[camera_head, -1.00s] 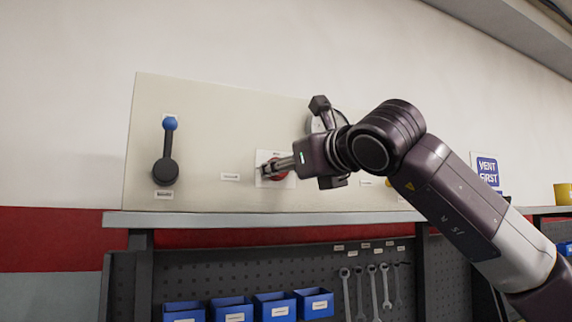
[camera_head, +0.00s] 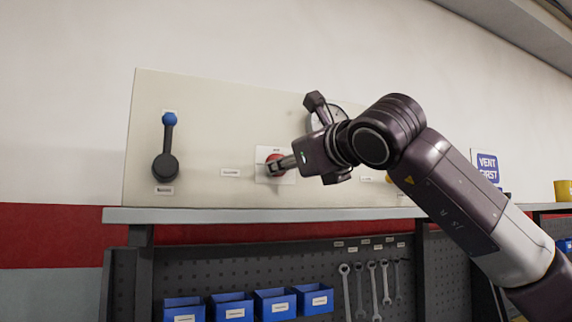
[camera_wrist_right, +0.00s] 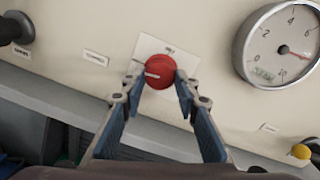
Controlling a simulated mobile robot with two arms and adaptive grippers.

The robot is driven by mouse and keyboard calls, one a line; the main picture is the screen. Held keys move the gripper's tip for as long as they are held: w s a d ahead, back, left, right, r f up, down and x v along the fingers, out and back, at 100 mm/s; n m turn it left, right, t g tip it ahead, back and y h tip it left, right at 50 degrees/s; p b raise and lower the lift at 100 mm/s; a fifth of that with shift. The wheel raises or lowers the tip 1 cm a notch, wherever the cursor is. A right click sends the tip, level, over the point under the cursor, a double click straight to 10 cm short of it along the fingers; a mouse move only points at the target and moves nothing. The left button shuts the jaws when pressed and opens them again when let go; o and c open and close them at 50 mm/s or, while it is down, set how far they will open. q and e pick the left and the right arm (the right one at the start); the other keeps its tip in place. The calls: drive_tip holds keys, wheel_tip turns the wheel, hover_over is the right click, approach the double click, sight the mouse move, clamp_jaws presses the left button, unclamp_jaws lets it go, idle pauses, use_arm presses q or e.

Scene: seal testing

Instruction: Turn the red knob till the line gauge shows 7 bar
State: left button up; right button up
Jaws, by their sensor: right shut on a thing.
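The red knob (camera_head: 275,158) sits on a white plate on the pale panel. My right gripper (camera_head: 274,166) reaches it from the right and is shut on it. In the right wrist view the knob (camera_wrist_right: 160,70) lies between the two fingertips, and its pale pointer mark points left. The line gauge (camera_wrist_right: 268,48) is at the upper right of that view, cut by the frame edge. Its red needle points right and slightly down, past the 6; I cannot read it exactly. In the head view my gripper partly hides the gauge (camera_head: 329,113). My left gripper is not in view.
A lever with a blue ball (camera_head: 169,119) stands upright at the panel's left. A yellow knob (camera_wrist_right: 301,152) is at the lower right in the wrist view. A grey shelf (camera_head: 200,215) runs below the panel, above blue bins (camera_head: 231,307) and hanging wrenches (camera_head: 373,290).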

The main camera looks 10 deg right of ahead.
drive_tip(key=n, duration=0.5)
drive_tip(key=shift+r+p, duration=0.15)
drive_tip(key=shift+p, duration=0.25)
drive_tip(key=shift+n+p, duration=0.45)
drive_tip(key=shift+n, duration=1.85)
drive_tip(key=o, duration=1.1)
drive_tip(key=shift+o, duration=0.2)
drive_tip(key=shift+h, duration=0.4)
drive_tip(key=v, duration=1.2)
drive_tip(key=shift+d, duration=0.1)
